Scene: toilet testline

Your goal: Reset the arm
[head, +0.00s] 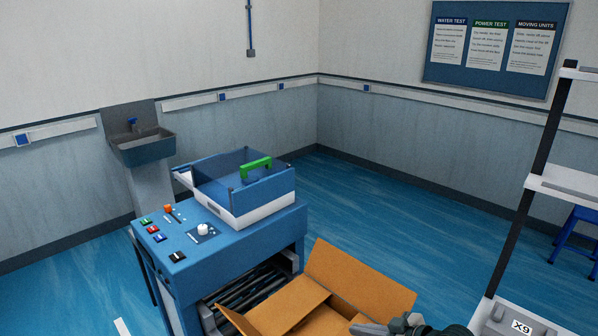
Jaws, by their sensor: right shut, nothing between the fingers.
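My right gripper (404,325) shows at the bottom edge of the head view, partly cut off. It is dark and shut, with nothing seen in it. In the picture it lies over the right front edge of an open cardboard box (345,273). I cannot tell whether it touches the box. My left gripper is not in view.
A blue test bench (240,252) with buttons, a white knob (203,230) and a clear-lidded box (243,190) with a green handle stands centre left. A shelf rack (540,150) stands at the right. A sink (143,146) is on the wall.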

